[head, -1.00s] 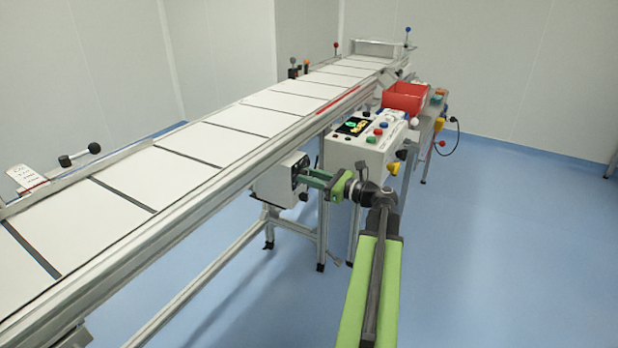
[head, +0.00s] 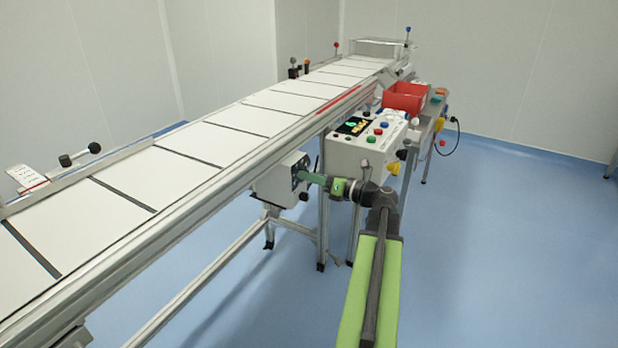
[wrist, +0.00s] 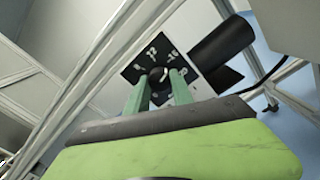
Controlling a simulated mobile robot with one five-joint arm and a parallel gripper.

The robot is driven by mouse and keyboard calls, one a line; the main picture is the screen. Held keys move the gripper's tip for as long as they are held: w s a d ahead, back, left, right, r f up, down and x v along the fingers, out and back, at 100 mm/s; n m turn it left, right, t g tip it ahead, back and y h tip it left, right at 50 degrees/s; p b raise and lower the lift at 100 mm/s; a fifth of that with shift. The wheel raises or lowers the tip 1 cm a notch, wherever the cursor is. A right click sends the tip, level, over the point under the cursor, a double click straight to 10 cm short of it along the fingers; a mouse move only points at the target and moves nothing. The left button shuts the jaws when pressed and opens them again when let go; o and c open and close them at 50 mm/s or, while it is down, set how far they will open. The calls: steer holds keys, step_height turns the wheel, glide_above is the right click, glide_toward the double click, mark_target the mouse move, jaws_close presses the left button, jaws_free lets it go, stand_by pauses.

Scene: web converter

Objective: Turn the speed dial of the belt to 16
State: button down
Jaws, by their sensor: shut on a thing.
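The speed dial (wrist: 158,75) is a small round dark knob with a pale mark, on a black plate (wrist: 137,72) with white numbers. In the wrist view a 12 and a 16 can be made out; the other numbers are partly hidden or unclear. My gripper (wrist: 160,84) has its two green fingers on either side of the knob and is shut on it. In the head view my gripper (head: 303,176) reaches the front of the grey box (head: 278,181) under the belt (head: 190,172). The knob is too small to tell there.
A black cylinder (wrist: 222,46) sticks out close to the right of the plate. A control box (head: 362,152) with coloured buttons stands behind my gripper, and a red bin (head: 404,98) lies beyond it. Metal legs (head: 323,230) stand near my arm. The blue floor at right is clear.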

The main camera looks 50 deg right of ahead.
steer(key=shift+f, duration=0.1)
steer(key=c, duration=1.1)
jaws_free()
steer(key=v, duration=1.7)
steer(key=shift+s, duration=0.3)
